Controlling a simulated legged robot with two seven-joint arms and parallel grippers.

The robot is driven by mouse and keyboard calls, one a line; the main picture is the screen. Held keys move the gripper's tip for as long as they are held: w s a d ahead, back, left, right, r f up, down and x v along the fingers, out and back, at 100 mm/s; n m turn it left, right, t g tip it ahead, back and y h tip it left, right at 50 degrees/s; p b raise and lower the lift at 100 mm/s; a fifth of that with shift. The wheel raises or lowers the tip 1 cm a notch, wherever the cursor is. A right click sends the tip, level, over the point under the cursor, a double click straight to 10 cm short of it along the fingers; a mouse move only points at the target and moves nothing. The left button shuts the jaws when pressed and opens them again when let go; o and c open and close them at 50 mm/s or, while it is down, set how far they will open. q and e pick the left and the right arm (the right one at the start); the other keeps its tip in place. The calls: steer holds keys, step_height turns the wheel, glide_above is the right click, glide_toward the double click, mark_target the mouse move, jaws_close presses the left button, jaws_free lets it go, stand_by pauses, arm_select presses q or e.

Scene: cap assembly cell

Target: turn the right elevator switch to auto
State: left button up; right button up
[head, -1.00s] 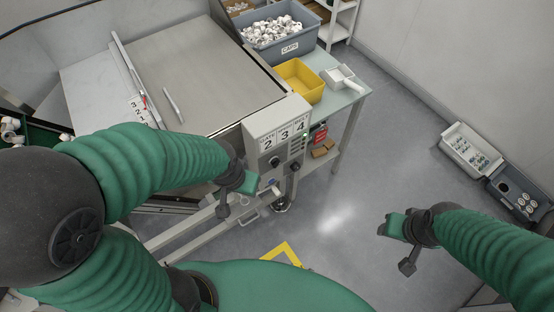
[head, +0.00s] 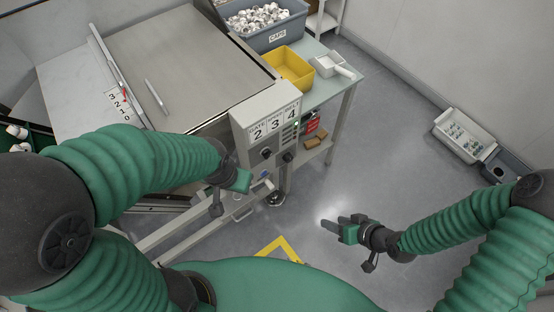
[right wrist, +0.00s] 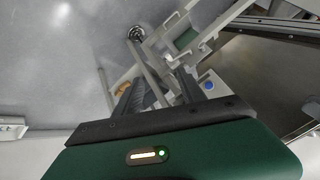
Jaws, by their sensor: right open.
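The grey control box (head: 264,128) carries large labels 2, 3 and 4 and stands at the front corner of the metal table. Its front has two dark knobs, a left one (head: 266,153) and a right one (head: 288,157); their settings are too small to read. My right gripper (head: 330,223) is open and empty over the floor, right of and below the box, apart from it. Its spread fingers also show in the right wrist view (right wrist: 155,92). My left gripper (head: 238,180) is just below-left of the box in the head view; its fingers are not clear.
A blue button (right wrist: 207,84) shows in the right wrist view. A yellow bin (head: 288,68) and a grey caps bin (head: 265,22) stand behind the box. A light metal rail frame (head: 185,228) runs below it. Floor between box and right arm is clear.

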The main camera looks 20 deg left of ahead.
steer(key=a+t+y, duration=0.1)
steer(key=a+y, duration=0.2)
steer(key=a, duration=0.3)
steer(key=m+t+y+b, duration=0.2)
steer(key=m+t+y, duration=0.15)
steer(key=t, duration=0.25)
glide_toward(270, 155)
steer(key=shift+y, duration=0.45)
steer(key=x, duration=0.6)
steer(key=f+p+x, duration=0.1)
steer(key=x, duration=0.2)
steer(key=shift+w, duration=0.25)
steer(key=shift+d, duration=0.1)
jaws_close()
